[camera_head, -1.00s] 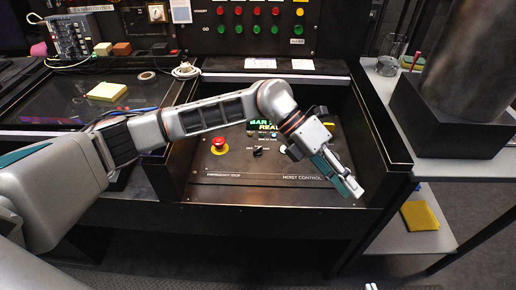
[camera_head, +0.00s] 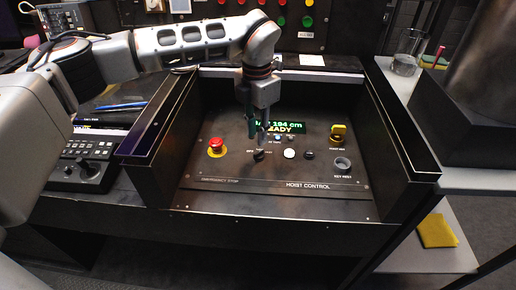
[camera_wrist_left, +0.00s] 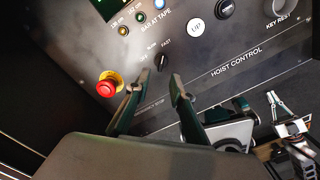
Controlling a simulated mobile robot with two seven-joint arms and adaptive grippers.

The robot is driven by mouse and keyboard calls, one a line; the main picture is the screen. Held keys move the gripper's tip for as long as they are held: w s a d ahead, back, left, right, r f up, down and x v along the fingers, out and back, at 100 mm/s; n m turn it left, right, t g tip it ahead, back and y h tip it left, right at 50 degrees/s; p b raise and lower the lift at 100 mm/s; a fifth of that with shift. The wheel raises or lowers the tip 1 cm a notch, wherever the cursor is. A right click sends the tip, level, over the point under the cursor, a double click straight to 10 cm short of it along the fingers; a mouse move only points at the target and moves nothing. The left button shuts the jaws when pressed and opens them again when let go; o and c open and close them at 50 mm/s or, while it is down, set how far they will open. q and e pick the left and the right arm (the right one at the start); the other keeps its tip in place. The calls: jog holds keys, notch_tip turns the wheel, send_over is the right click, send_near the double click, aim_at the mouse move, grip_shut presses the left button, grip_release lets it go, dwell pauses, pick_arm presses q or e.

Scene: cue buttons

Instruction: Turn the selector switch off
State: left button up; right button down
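The selector switch is a small black knob (camera_head: 258,155) on the dark hoist control panel, right of the red emergency stop. In the left wrist view, the knob (camera_wrist_left: 161,62) stands beside small position labels, one reading FAST. I cannot tell which label it points at. My left gripper (camera_head: 256,136) reaches down from above, close over the knob. In the left wrist view, its two fingers (camera_wrist_left: 160,76) are apart with nothing between them, and the knob lies just past the gap between the tips. A grey and black mechanism (camera_wrist_left: 290,125), possibly my right gripper, shows at lower right there.
The red emergency stop (camera_head: 216,146) is left of the switch. A white button (camera_head: 290,153) and a black button (camera_head: 308,154) are to its right. Raised side walls (camera_head: 405,140) flank the panel.

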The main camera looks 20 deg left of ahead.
aim_at(257, 153)
pick_arm(q)
notch_tip(257, 153, down, 6)
jog(key=shift+f+b, duration=0.25)
jog(key=shift+b, duration=0.45)
jog(key=shift+r, duration=0.1)
grip_shut()
